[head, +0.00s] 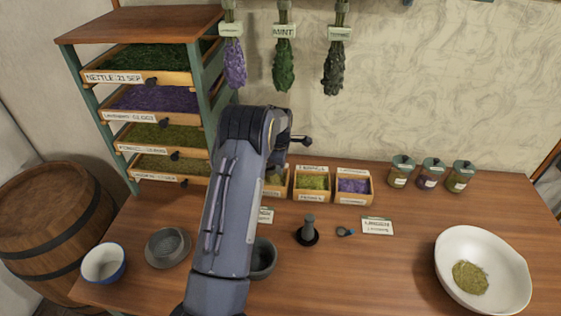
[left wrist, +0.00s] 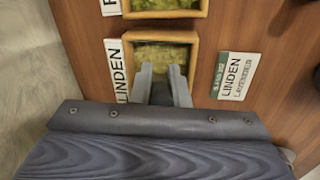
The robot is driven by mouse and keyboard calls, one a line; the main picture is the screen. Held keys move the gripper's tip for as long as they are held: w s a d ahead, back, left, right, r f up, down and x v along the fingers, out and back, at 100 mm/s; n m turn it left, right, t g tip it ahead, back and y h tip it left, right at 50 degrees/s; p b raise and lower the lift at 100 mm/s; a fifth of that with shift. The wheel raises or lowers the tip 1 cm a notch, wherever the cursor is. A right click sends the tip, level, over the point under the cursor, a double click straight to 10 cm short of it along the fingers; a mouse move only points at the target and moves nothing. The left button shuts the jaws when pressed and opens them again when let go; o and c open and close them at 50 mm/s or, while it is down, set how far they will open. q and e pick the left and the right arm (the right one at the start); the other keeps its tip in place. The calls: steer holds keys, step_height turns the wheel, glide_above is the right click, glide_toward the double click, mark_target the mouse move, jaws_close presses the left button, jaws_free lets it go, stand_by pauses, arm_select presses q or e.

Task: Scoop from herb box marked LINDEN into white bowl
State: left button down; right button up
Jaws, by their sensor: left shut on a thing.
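The herb box marked LINDEN (left wrist: 127,60) lies under my left gripper (left wrist: 161,74) in the left wrist view, with pale green herb inside. In the head view my left arm largely covers that box. The left gripper is shut on a dark thing (left wrist: 160,93), mostly hidden between the fingers; I cannot tell its full shape or whether it touches the herb. The white bowl (head: 451,250) stands at the right of the table in the head view, with a small heap of green-brown herb (head: 470,277) in it. My right gripper is not in view.
Other herb boxes (head: 312,196) stand beside it, with lidded jars (head: 431,178) further right. A label card (left wrist: 236,77) lies by the box. A dark pestle-like thing (head: 309,233), another card (head: 377,226) and small bowls (head: 103,263) sit in front. Herb bunches (head: 284,65) hang above.

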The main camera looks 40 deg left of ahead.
arm_select(q)
steer(key=shift+f+b, duration=2.45)
steer(key=shift+f, duration=0.8)
steer(key=shift+s+a, duration=0.1)
steer(key=shift+a, duration=0.05)
steer(key=shift+s+a+b, duration=0.35)
steer(key=shift+s+a, duration=0.15)
steer(key=shift+a, duration=0.4)
steer(key=shift+r+p, duration=2.5)
steer(key=shift+r, duration=1.75)
